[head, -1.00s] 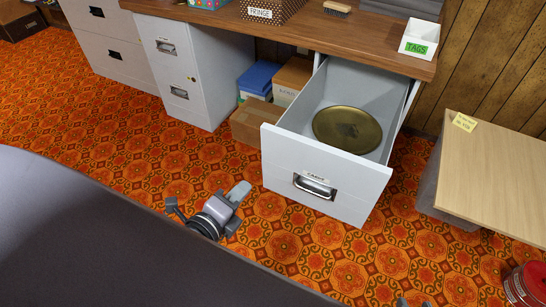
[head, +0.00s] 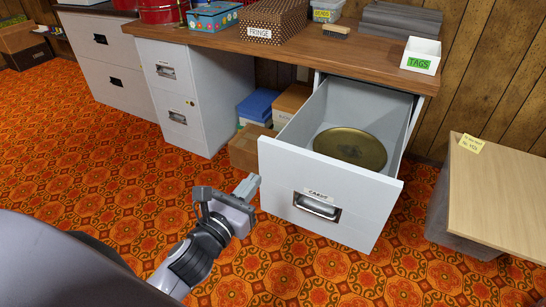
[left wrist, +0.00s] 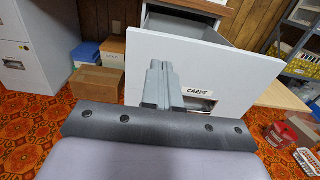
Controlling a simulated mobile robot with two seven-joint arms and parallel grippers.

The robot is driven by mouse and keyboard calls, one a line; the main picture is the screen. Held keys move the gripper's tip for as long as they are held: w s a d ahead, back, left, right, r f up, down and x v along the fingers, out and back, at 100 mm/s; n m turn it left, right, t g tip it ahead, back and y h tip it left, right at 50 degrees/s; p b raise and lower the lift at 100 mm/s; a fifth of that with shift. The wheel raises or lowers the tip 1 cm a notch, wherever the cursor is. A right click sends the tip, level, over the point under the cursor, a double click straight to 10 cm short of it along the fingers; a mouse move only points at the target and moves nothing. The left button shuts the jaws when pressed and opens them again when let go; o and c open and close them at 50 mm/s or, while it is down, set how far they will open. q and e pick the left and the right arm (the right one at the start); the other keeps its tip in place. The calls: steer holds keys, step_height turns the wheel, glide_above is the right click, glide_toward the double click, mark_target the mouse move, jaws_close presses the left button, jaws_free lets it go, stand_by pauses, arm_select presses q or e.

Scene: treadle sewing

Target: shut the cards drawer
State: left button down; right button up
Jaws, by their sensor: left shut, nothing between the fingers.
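The cards drawer (head: 325,198) is pulled far out from under the desk's right side, with a label and a metal handle (head: 317,206) on its pale grey front. A round brass-coloured tray (head: 350,148) lies inside it. In the left wrist view the drawer front (left wrist: 211,65) fills the middle, with its CARDS label partly beside my fingers. My left gripper (head: 247,186) is shut and empty, just left of the drawer front near its left edge. In the left wrist view its fingers (left wrist: 162,82) point at the front; whether they touch it is unclear. My right gripper is out of view.
Boxes (head: 252,147) sit under the desk, left of the drawer. A pale wooden table (head: 500,202) stands at the right. The desk top (head: 285,49) carries a fringe box (head: 274,20) and a tags box (head: 421,56). Patterned floor lies open in front.

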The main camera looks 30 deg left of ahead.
mark_target(279, 149)
arm_select(q)
steer(key=w+b, duration=0.1)
steer(key=w, duration=0.7)
steer(key=shift+w+d, duration=0.15)
steer(key=shift+w, duration=0.95)
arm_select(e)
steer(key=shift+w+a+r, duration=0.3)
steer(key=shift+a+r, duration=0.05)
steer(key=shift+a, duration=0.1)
arm_select(q)
steer(key=shift+w, duration=0.1)
